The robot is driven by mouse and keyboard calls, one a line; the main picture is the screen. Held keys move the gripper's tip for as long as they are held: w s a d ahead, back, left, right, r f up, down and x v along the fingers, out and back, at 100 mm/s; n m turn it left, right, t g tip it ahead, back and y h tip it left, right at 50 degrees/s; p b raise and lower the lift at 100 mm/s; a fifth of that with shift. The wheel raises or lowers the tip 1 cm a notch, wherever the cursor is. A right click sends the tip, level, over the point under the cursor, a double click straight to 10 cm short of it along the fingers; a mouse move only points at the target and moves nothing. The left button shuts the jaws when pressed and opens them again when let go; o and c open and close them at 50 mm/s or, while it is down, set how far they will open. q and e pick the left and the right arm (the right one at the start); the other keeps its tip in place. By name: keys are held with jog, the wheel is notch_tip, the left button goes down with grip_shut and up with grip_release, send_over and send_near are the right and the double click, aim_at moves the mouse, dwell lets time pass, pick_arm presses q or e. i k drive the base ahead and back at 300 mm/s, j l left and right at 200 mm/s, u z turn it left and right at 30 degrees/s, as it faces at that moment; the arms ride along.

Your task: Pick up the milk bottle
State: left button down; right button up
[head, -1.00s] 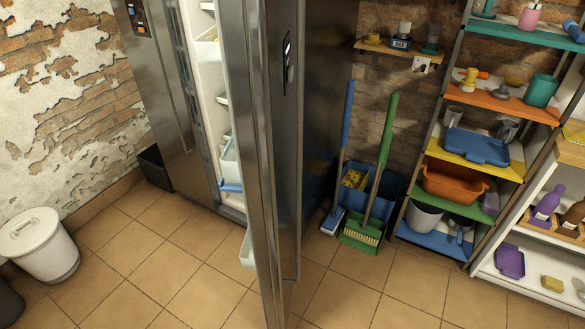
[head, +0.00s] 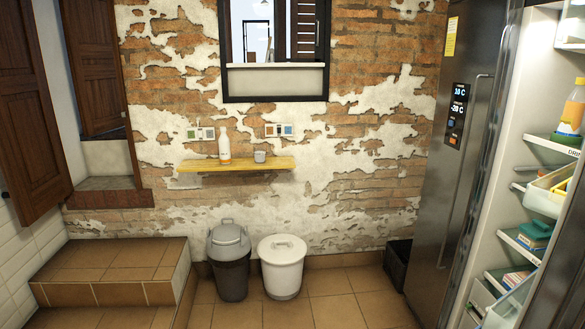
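A white bottle (head: 224,146) with an orange band near its base stands upright on a yellow wooden wall shelf (head: 196,166). It looks like the milk bottle, though no label can be read at this size. A small pale cup (head: 260,156) stands to its right on the same shelf. An orange and white bottle (head: 574,105) stands inside the open fridge at the right edge. Neither of my grippers is in view.
A grey bin (head: 229,262) and a white bin (head: 282,264) stand on the floor below the shelf. Tiled steps (head: 110,272) are at the left. The open fridge (head: 440,190) fills the right side. Some tiled floor is clear in front of the bins.

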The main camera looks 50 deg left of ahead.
aim_at(224, 141)
jog(key=u, duration=2.2)
jog(key=i+u, duration=0.15)
jog(key=i, duration=0.6)
